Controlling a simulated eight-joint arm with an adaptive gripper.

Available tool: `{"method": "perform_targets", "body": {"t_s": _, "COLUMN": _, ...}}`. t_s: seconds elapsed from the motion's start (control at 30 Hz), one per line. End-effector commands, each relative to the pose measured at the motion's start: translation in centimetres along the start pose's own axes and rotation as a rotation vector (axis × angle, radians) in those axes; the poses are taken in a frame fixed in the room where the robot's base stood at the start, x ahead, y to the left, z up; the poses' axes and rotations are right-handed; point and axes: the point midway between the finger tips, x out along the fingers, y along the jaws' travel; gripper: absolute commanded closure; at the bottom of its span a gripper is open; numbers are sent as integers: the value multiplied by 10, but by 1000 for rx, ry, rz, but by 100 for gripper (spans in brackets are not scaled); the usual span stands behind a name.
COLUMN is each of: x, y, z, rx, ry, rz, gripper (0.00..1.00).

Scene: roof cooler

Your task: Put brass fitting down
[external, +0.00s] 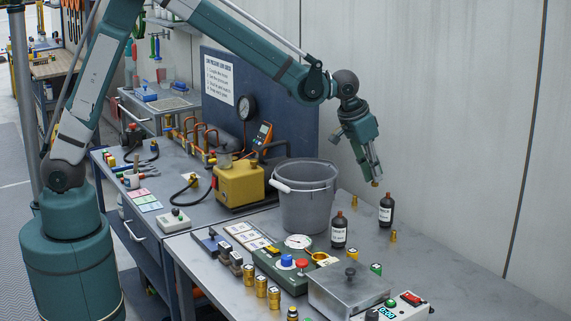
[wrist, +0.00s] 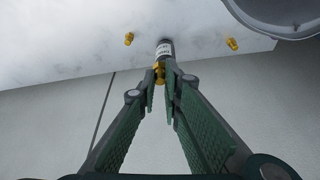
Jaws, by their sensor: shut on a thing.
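My gripper (external: 374,182) is shut on a small brass fitting (external: 375,184) and holds it in the air above the back right of the table. In the wrist view the fitting (wrist: 159,72) sits between the fingertips (wrist: 162,78). A dark bottle (wrist: 165,50) shows just beyond it there. Two more brass fittings stand on the table, one (external: 354,200) left of the dark bottle (external: 386,210) and one (external: 393,236) in front of it. Two fittings also show in the wrist view, at left (wrist: 129,39) and right (wrist: 232,44).
A grey bucket (external: 305,205) stands left of my gripper. A second dark bottle (external: 339,230) stands nearer the front. A green gauge panel (external: 285,265), a metal box (external: 348,290) and several brass cylinders (external: 261,287) crowd the front. The table's right side (external: 450,275) is clear.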

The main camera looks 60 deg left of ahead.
Motion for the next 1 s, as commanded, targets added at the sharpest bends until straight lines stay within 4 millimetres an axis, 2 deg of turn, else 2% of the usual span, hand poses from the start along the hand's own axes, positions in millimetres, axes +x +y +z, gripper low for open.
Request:
{"method": "perform_targets", "body": {"t_s": 0.03, "x": 0, "y": -19, "z": 0, "rx": -23, "ry": 0, "rz": -9, "gripper": 100}}
{"method": "perform_targets", "body": {"t_s": 0.1, "x": 0, "y": -42, "z": 0, "rx": -52, "ry": -1, "rz": -21, "gripper": 100}}
{"method": "perform_targets", "body": {"t_s": 0.47, "x": -6, "y": -159, "z": 11, "rx": -202, "ry": -2, "rz": -83, "gripper": 100}}
{"method": "perform_targets", "body": {"t_s": 0.77, "x": -14, "y": -253, "z": 31, "rx": -327, "ry": -3, "rz": -133, "gripper": 100}}
{"method": "perform_targets", "body": {"t_s": 1.0, "x": -24, "y": -324, "z": 54, "rx": -426, "ry": -3, "rz": -174, "gripper": 100}}
